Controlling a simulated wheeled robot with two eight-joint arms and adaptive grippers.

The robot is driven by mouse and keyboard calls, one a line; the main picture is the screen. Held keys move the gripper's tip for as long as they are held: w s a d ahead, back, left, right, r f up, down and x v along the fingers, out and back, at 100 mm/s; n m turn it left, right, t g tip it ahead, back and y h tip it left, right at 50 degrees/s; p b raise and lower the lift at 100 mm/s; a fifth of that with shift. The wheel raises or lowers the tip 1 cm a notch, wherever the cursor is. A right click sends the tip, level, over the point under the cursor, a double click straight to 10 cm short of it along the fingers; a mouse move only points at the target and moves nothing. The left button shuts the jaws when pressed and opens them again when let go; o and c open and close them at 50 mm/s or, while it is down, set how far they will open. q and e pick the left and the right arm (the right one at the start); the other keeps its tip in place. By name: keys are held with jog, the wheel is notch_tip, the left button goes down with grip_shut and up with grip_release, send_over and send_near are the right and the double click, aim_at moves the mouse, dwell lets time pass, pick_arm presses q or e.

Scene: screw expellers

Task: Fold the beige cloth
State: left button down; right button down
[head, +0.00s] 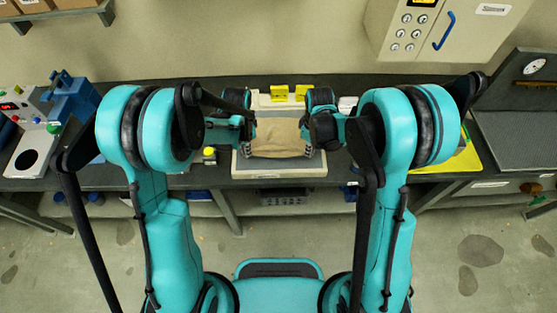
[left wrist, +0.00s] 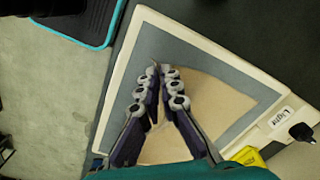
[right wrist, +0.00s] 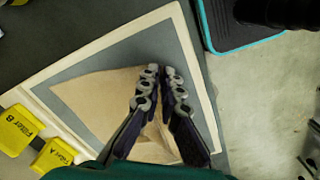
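The beige cloth (head: 280,140) lies on a grey panel in a white-framed board (head: 283,173) on the counter. It also shows in the left wrist view (left wrist: 215,103) and the right wrist view (right wrist: 95,95), with creases around the right fingers. My left gripper (head: 251,146) is at the cloth's left edge, its fingers (left wrist: 160,72) drawn together at the cloth's border. My right gripper (head: 307,146) is at the right edge, its fingers (right wrist: 161,72) also together, with cloth bunched between them. The pinch points themselves are partly hidden by the fingers.
Yellow blocks labelled Filter A (right wrist: 55,155) and Filter B (right wrist: 18,130) sit along the board's back edge. A black knob (left wrist: 301,132) is beside a Light label. A blue-and-white machine (head: 50,110) stands left; a yellow sheet (head: 450,160) lies right.

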pick_arm(q)
jog(key=shift+r+p, duration=0.3)
jog(key=shift+r, duration=0.25)
pick_arm(e)
jog(key=shift+r, duration=0.55)
